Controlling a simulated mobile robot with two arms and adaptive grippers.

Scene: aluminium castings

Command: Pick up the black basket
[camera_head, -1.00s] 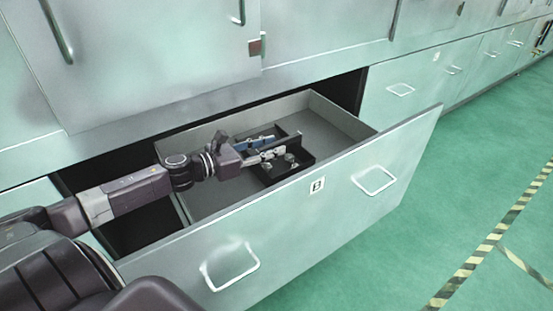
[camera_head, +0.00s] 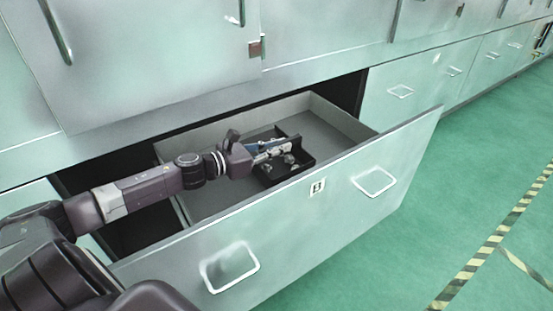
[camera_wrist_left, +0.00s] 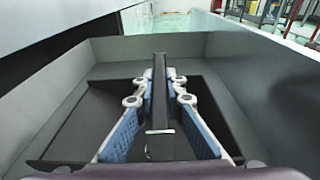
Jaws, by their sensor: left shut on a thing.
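The black basket (camera_head: 288,174) sits inside the open drawer, towards its right part. Several small metal-looking parts lie in it. It fills the lower part of the left wrist view too (camera_wrist_left: 70,122). My left gripper (camera_head: 284,147) reaches over the basket, its blue-padded fingers (camera_wrist_left: 163,80) on both sides of the basket's upright black middle bar (camera_wrist_left: 160,110) and shut on it. The basket still appears to rest on the drawer floor. Its near left part is hidden by my gripper in the head view. My right gripper is not in view.
The grey drawer (camera_head: 345,120) is pulled out of the cabinet row, its front panel (camera_head: 300,215) marked with a label and two handles. Its walls surround the basket. Cabinet doors (camera_head: 140,55) stand above and behind. Green floor (camera_head: 430,220) is clear on the right.

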